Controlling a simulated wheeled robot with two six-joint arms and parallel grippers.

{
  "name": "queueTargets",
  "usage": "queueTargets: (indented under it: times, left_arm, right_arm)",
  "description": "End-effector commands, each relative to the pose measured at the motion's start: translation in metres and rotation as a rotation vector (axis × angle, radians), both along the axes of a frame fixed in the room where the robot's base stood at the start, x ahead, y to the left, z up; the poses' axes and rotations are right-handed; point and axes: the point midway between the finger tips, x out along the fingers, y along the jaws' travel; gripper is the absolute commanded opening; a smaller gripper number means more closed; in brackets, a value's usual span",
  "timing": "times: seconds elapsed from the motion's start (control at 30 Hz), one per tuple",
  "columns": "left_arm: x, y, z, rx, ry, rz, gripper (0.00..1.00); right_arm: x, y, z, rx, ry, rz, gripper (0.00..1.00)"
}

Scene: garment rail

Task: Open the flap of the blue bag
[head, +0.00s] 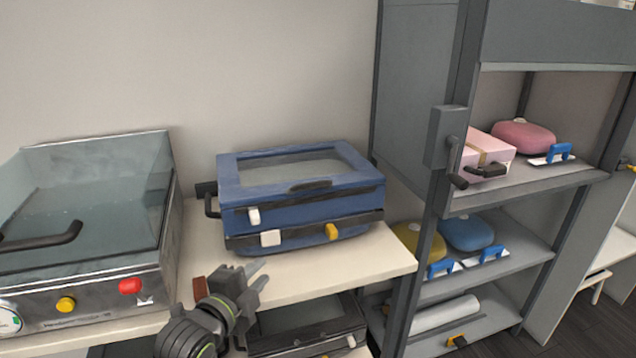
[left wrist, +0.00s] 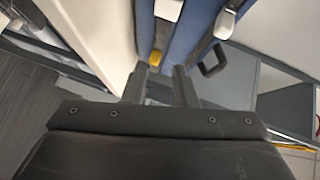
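The blue bag (head: 300,215) looks like a boxy blue case with a clear panel in its top. It stands upright on the pale shelf top, its lid down, with white and yellow latches on its front and a dark handle at its left side. My left gripper (head: 257,278) is in front of and below it, apart from it, with its fingers pointing right and up. In the left wrist view the two fingers (left wrist: 158,78) stand apart with nothing between them, and part of the blue bag (left wrist: 208,22) shows beyond. My right gripper is not in view.
A clear-lidded metal machine (head: 85,225) stands left of the blue bag. A dark appliance (head: 305,328) is below the pale top (head: 385,262). A grey rack (head: 545,195) at right holds pink, yellow and blue rounded items. The pale top is bare right of the bag.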

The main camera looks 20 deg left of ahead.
Motion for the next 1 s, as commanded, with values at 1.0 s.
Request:
queueTargets:
  times: [1.0]
  left_arm:
    - [0.128,-0.041,0.106,0.310,-0.336,-0.096,0.25]
  right_arm:
    - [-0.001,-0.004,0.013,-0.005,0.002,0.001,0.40]
